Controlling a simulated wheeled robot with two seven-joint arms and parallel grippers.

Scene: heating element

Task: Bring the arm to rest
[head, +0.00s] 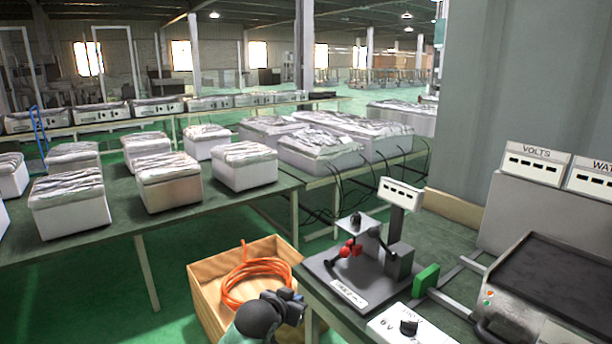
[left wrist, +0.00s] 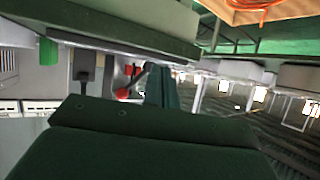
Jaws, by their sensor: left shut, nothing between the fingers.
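My left gripper (head: 287,302) shows at the bottom middle of the head view, with a rounded dark wrist joint behind it. It is shut and empty, in front of the wooden crate and left of the workbench's near corner. In the left wrist view, which is turned upside down, its dark fingers (left wrist: 162,86) rise from the gripper body and hold nothing. My right gripper is not in view.
A wooden crate (head: 205,290) holds a coiled orange hose (head: 243,285). The workbench (head: 452,235) bears a dark test rig (head: 368,285) with red parts, a dial box (head: 410,328) and a hot plate (head: 560,285). White boxes stand on green tables behind. Green floor is free at lower left.

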